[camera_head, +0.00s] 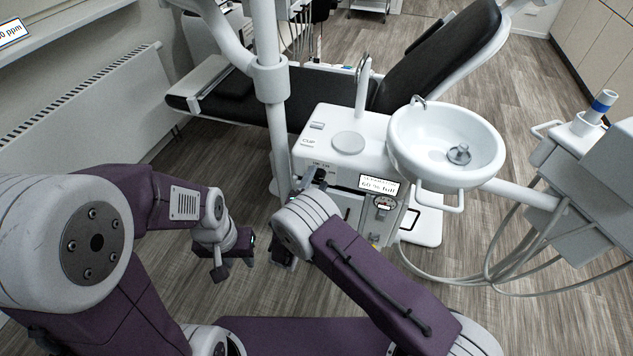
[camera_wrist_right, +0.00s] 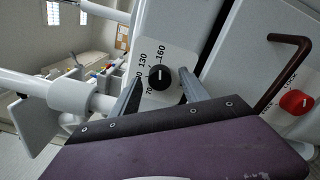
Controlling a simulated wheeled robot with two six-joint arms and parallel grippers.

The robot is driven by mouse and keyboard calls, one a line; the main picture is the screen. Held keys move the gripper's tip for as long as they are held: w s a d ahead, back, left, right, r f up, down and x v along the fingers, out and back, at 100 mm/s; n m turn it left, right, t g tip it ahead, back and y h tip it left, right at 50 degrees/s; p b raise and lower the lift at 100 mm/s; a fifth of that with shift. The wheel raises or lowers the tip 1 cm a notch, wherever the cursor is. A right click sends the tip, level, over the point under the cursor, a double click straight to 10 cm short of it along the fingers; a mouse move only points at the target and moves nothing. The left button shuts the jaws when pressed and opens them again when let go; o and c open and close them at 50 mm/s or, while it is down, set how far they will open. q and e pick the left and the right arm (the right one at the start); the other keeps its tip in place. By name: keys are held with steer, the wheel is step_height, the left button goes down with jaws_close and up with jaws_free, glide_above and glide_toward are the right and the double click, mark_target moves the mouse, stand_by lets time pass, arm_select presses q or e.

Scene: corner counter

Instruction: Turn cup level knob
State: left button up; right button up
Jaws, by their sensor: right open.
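A black round knob (camera_wrist_right: 159,77) with a white pointer line sits on a pale panel in the right wrist view. Printed numbers, among them 70, 130 and 160, ring it. My right gripper (camera_wrist_right: 161,73) is open, with one finger on each side of the knob in the picture; I cannot tell whether either touches it. In the head view my right arm hides this knob beside the white dental unit (camera_head: 330,122). A display (camera_head: 379,185) on the unit's front reads 60 % full. My left gripper (camera_head: 233,258) hangs over the floor at left, away from the unit.
A white basin (camera_head: 440,145) sits on the unit's right, with a handle below. A small dial (camera_head: 384,205) is under the display. In the right wrist view, a red knob (camera_wrist_right: 297,102) and brown handle (camera_wrist_right: 284,72) stand at right. A dark dental chair (camera_head: 440,60) is behind.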

jaws_close()
steer(key=shift+n, duration=0.3)
steer(key=n, duration=0.4)
steer(key=shift+n, duration=0.3)
steer(key=n, duration=0.4)
steer(key=shift+n+p, duration=0.3)
steer(key=n, duration=0.5)
steer(key=shift+p, duration=0.3)
steer(key=shift+n, duration=2.4)
steer(key=shift+p, duration=0.3)
